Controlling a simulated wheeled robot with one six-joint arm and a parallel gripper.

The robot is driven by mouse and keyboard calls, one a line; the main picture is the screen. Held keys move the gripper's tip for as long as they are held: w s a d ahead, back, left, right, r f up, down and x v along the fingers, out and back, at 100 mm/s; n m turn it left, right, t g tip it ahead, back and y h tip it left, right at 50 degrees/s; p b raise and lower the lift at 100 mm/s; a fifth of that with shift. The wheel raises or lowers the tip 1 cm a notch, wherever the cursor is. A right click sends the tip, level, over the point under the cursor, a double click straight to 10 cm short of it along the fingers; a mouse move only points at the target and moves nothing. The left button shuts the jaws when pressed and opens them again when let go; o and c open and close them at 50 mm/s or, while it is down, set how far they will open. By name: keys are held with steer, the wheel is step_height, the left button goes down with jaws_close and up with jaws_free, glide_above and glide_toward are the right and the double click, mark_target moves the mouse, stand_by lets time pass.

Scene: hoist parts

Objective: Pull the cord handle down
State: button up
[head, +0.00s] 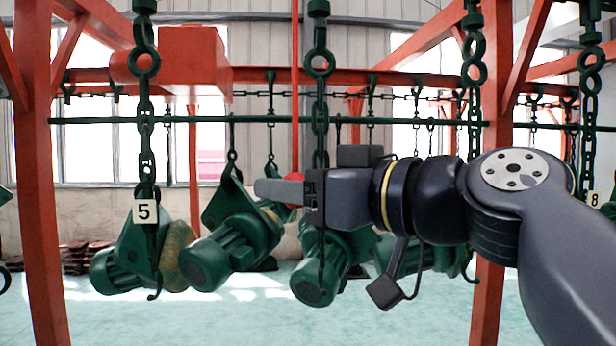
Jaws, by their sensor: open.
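A thin red cord (295,90) hangs straight down from above the top of the head view. At its lower end is a red handle (294,177). My gripper (272,190) reaches in from the right at the handle's height, its fingers pointing left. The fingers overlap the handle in the picture and hide part of it. The handle's top shows just above the fingers. I see the fingers edge-on; the jaws are open. I cannot tell whether the handle is between the fingers or behind them, or whether they touch it.
Green chains with hooks hang around my arm, one (319,100) close to the gripper. Green motor units (225,250) hang below and left. A tag marked 5 (144,212) is on the left chain.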

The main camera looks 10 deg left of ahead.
steer(key=shift+w+a, duration=0.1)
steer(key=shift+a, duration=0.05)
steer(key=shift+c, duration=0.4)
jaws_close()
